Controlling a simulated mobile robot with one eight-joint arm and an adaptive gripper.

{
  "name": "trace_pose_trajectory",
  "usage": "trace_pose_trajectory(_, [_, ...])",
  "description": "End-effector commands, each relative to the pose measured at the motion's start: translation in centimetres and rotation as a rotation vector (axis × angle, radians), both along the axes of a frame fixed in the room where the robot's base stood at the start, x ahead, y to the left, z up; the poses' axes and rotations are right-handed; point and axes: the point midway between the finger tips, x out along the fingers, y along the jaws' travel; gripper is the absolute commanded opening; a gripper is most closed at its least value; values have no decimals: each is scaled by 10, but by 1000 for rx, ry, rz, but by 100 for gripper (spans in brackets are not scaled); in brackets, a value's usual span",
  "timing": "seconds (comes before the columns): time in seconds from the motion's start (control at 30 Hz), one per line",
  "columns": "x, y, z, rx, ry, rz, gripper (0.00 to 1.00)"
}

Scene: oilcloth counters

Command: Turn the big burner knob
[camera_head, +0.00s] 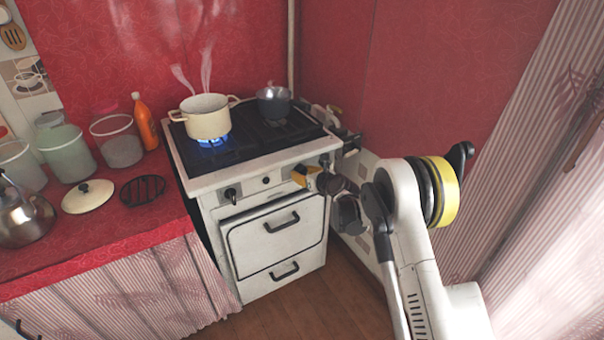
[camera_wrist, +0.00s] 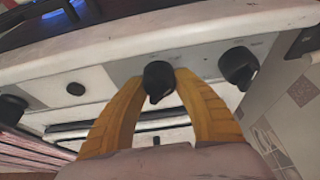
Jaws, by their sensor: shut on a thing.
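The white stove (camera_head: 262,232) has black knobs on its front panel. My gripper (camera_head: 306,178), with yellow fingers, is at the right part of this panel. In the wrist view my gripper (camera_wrist: 160,76) has one finger on each side of a black knob (camera_wrist: 158,86) and is shut on it. A second black knob (camera_wrist: 238,64) is just to the right, outside the fingers. Another knob (camera_head: 231,194) is at the panel's left, with a small round black button (camera_head: 265,180) between. The frames do not show which knob serves the big burner.
A cream pot (camera_head: 207,118) steams over a lit blue flame (camera_head: 212,142). A dark pot (camera_head: 273,103) stands at the back right. The red counter (camera_head: 100,240) at left holds jars, an orange bottle (camera_head: 144,122), a lid (camera_head: 88,197) and a kettle (camera_head: 24,214). A wall is close at right.

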Motion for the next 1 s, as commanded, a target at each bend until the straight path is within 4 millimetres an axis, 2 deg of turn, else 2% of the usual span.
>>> trace_pose_trajectory(0.37, [0,1,0,-123,-84,1,5])
trace_pose_trajectory(1.0, [1,0,1,-541,-368,1,5])
